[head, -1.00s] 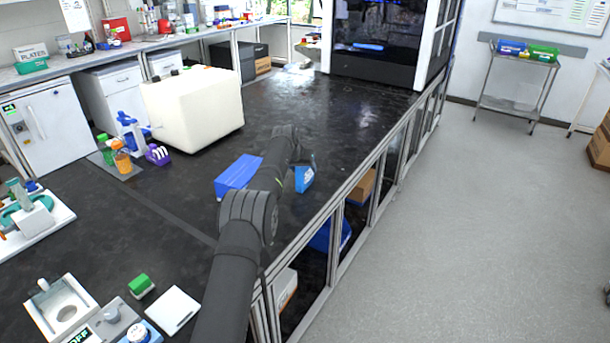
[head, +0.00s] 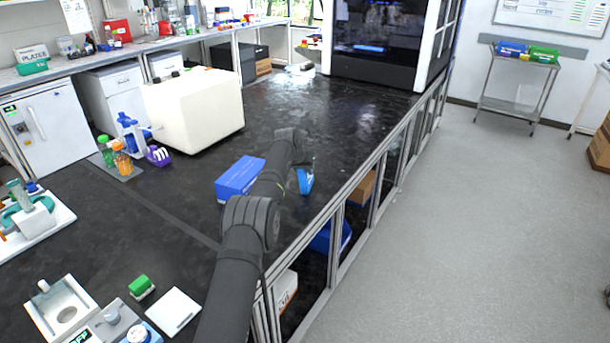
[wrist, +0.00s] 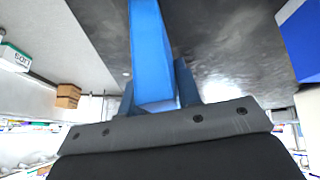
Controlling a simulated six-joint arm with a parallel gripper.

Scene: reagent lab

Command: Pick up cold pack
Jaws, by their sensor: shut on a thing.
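The cold pack (wrist: 151,50) is a blue, flat-sided piece between the two fingers of my gripper (wrist: 158,92) in the wrist view. The fingers are shut on it, one on each side. In the head view, the blue cold pack (head: 305,181) shows just right of my wrist, above the black bench near its right edge. My arm hides part of it and most of my gripper there. I cannot tell how far it is from the bench surface.
A blue box (head: 238,178) lies on the black bench (head: 180,215) just left of my arm. A large cream-white block (head: 195,108) stands farther back left. Orange (head: 122,160) and green bottles stand left of it. The bench behind my wrist is clear.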

